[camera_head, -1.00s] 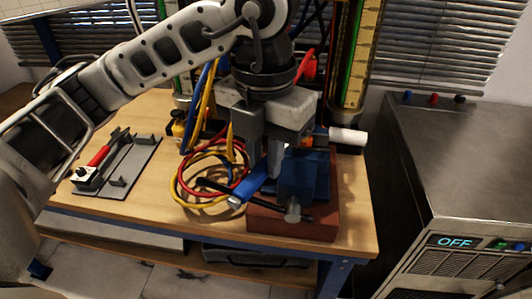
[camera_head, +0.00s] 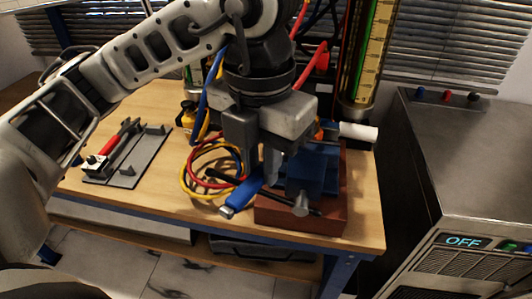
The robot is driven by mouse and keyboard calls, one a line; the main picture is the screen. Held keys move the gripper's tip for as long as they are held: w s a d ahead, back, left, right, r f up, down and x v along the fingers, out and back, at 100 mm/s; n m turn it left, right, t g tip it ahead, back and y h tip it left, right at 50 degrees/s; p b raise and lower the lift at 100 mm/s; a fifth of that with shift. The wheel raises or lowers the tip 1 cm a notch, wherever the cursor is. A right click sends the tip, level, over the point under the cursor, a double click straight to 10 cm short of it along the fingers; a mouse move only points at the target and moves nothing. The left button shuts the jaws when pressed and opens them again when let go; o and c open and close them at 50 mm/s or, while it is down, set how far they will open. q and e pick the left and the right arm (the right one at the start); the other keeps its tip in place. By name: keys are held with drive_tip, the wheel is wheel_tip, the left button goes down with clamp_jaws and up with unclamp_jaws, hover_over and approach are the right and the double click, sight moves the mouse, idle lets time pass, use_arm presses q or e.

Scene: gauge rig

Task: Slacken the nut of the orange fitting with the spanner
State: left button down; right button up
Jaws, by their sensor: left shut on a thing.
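The orange fitting (camera_head: 318,131) shows only in part, behind my left gripper and above the blue vise (camera_head: 318,172). A white cylinder (camera_head: 358,132) sticks out to its right. My left gripper (camera_head: 271,172) points down just left of the vise and is shut on a blue-handled tool, apparently the spanner (camera_head: 243,197). The handle slants down to the left, with its grey end near the table's front edge. The spanner's jaw and the nut are hidden, so I cannot tell whether they touch. My right gripper is not in view.
The vise stands on a red-brown block (camera_head: 280,217), its dark bar crossing the front. Red, yellow and blue hoses (camera_head: 190,178) coil left of it. A grey tray (camera_head: 127,175) holds a red-handled tool (camera_head: 106,147). A metal cabinet (camera_head: 455,170) reading OFF stands right.

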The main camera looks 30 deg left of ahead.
use_arm(q)
drive_tip(key=shift+s+a, duration=0.1)
drive_tip(key=shift+s, duration=0.7)
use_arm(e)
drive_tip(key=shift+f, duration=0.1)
use_arm(q)
drive_tip(key=shift+r+p, duration=1.1)
drive_tip(key=shift+r, duration=0.35)
drive_tip(key=shift+r+p, duration=0.65)
drive_tip(key=shift+r, duration=0.2)
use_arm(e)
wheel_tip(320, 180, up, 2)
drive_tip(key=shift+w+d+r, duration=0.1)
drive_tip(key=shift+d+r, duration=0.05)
use_arm(q)
drive_tip(key=shift+f, duration=0.1)
